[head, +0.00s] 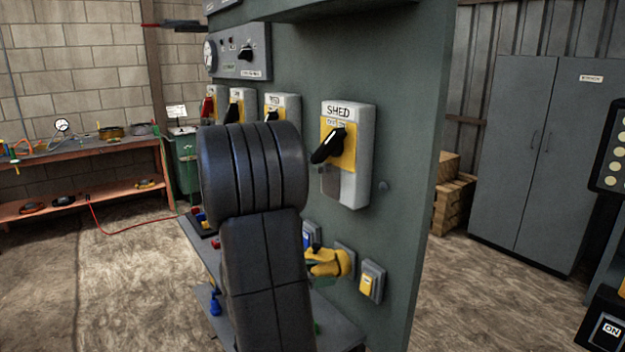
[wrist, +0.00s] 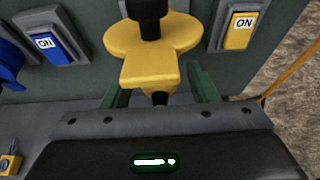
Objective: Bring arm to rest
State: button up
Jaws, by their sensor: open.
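My gripper (wrist: 160,97) shows in the wrist view with its two green fingers spread and nothing clamped between them. A yellow handle-like part (wrist: 150,65) with a black knob lies just ahead of it, its narrow end reaching between the fingers, with gaps on both sides. In the head view this yellow part (head: 330,262) sits low at the grey-green panel, beside my black arm. My arm hides most of the gripper there. My arm is extended towards the panel.
The panel (head: 400,130) carries a SHED switch box (head: 347,155) with a black lever. A yellow ON switch (head: 371,282) and a blue ON switch (wrist: 50,43) flank the yellow part. A workbench (head: 85,148) stands left and a grey cabinet (head: 535,150) right. Open floor (head: 110,270) lies left.

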jog(key=s+a+p, duration=0.1)
jog(key=s+a, duration=0.2)
jog(key=a, duration=0.2)
jog(key=shift+s, duration=0.25)
dwell(0.3)
